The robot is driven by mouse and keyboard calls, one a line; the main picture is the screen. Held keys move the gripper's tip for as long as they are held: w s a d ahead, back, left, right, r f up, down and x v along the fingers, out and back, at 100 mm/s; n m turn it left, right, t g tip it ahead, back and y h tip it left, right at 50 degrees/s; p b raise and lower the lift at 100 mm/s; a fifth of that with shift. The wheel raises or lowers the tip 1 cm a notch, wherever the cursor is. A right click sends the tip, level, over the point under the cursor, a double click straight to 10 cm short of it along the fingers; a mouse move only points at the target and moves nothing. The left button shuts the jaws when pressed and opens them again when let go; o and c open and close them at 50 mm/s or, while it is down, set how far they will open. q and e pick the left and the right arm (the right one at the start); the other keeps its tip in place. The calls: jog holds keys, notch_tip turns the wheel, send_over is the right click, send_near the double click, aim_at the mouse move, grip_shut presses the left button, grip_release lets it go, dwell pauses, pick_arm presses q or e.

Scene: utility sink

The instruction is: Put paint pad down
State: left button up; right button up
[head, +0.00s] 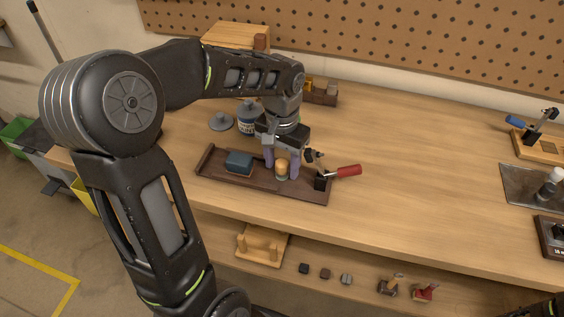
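My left gripper (281,163) points down over the brown tray (220,178) on the workbench. Its two purple fingers are apart. A small piece with a rounded orange top and a paler lower part (281,170) shows between them, at or just above the tray floor. I cannot tell whether the fingers touch it. A blue block (239,162) lies in the tray left of the fingers. Neither piece can be surely told as the paint pad at this size.
A red-handled clamp (342,172) stands at the tray's right end, close to the gripper. A labelled jar (248,120) and a grey lid (222,122) are behind the tray. A lower shelf holds small blocks.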

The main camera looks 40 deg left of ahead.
aim_at(282, 162)
pick_arm(q)
jog(key=shift+r, duration=0.1)
jog(key=shift+r, duration=0.2)
notch_tip(282, 162, up, 12)
dwell(0.4)
dwell(0.8)
